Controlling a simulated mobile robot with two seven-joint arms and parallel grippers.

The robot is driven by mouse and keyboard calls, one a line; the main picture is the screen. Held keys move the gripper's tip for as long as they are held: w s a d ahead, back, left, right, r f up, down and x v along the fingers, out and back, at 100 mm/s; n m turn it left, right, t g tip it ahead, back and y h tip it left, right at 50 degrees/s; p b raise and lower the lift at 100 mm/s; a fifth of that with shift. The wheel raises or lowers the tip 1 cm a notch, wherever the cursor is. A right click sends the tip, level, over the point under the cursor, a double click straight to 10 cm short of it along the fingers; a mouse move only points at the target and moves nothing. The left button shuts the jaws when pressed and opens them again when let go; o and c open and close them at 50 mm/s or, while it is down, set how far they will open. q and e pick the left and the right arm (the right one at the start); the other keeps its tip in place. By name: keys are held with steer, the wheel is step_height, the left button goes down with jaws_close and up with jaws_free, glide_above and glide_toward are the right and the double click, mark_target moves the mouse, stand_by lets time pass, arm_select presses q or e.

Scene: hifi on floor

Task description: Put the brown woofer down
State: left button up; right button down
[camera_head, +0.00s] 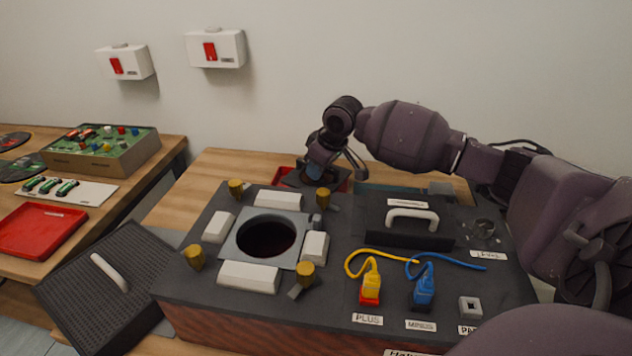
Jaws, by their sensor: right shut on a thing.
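My right gripper (322,170) reaches in from the right and points down behind the speaker box (225,313). It is shut on the brown woofer (298,180), a dark piece mostly hidden by the fingers and the box's back edge. The woofer is at a red tray (344,184) behind the box; I cannot tell whether it touches the tray. The box's round opening (265,239) is dark and empty inside a grey square plate (243,254). My left gripper is not in view.
White blocks and brass knobs (193,257) surround the opening. Yellow (370,282) and blue (424,285) plugs with cables stand on the box's right half, near a white handle (412,216). A black grille panel (85,290) leans at left. The wooden table (190,190) is clear behind left.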

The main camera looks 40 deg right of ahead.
step_height(320, 180, down, 4)
steer(key=shift+r+b, duration=0.15)
steer(key=shift+b, duration=0.2)
steer(key=shift+r, duration=0.15)
steer(key=c, duration=1.1)
jaws_free()
steer(key=shift+f, duration=0.25)
